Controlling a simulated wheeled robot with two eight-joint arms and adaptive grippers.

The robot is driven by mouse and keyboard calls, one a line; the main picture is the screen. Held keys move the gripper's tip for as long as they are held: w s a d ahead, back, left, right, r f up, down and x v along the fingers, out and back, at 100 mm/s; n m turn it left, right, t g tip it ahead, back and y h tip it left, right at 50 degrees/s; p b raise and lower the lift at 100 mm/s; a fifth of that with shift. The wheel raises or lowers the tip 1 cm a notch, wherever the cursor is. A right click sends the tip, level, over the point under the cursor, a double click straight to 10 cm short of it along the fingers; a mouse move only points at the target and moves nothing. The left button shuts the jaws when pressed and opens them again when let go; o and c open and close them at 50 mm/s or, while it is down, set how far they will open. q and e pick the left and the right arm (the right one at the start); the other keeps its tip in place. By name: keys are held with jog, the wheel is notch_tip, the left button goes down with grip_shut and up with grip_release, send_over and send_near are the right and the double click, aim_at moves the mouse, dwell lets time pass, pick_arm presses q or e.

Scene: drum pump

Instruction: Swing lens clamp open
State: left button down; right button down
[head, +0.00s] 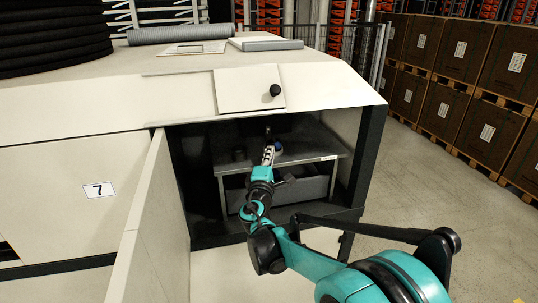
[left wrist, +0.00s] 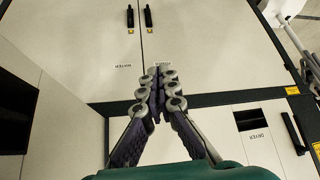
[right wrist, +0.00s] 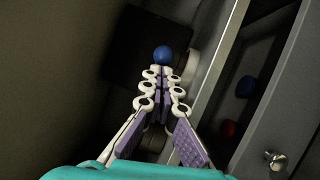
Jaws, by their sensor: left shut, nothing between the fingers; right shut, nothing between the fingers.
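My right gripper (head: 268,152) reaches into the dark open compartment of the machine, above a grey shelf. In the right wrist view its fingers (right wrist: 162,75) are together and empty. A blue ball knob (right wrist: 163,54) sits just beyond the fingertips, in front of a dark square block (right wrist: 145,40). I cannot tell whether the tips touch it. The blue knob also shows in the head view (head: 277,147), partly hidden by the gripper. Which part is the lens clamp is unclear in the shade. My left gripper (left wrist: 158,72) is shut and empty, facing white cabinet doors.
The open door (head: 142,220) stands left of the compartment. The grey shelf (head: 310,158) lies under my right gripper. In the right wrist view, a dim blue knob (right wrist: 245,87), a red knob (right wrist: 229,129) and a silver knob (right wrist: 276,159) lie to the right.

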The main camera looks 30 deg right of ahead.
jog(key=shift+s+d, duration=0.1)
jog(key=shift+d, duration=0.05)
jog(key=shift+s+d, duration=0.1)
jog(key=shift+d, duration=0.2)
jog(key=shift+s+d, duration=0.15)
jog(key=shift+d, duration=0.15)
jog(key=d, duration=0.2)
jog(key=d+b, duration=0.1)
jog(key=d, duration=0.1)
jog(key=s+d+b, duration=0.1)
jog(key=d, duration=0.1)
jog(key=shift+d, duration=0.35)
jog(key=d, duration=0.2)
jog(key=w+d+b, duration=0.1)
jog(key=d, duration=0.1)
jog(key=w+d+b, duration=0.1)
jog(key=d, duration=0.1)
jog(key=shift+d, duration=0.25)
jog(key=shift+w+d+b, duration=0.35)
jog(key=shift+w+d, duration=0.05)
jog(key=shift+d, duration=0.25)
jog(key=shift+a, duration=0.1)
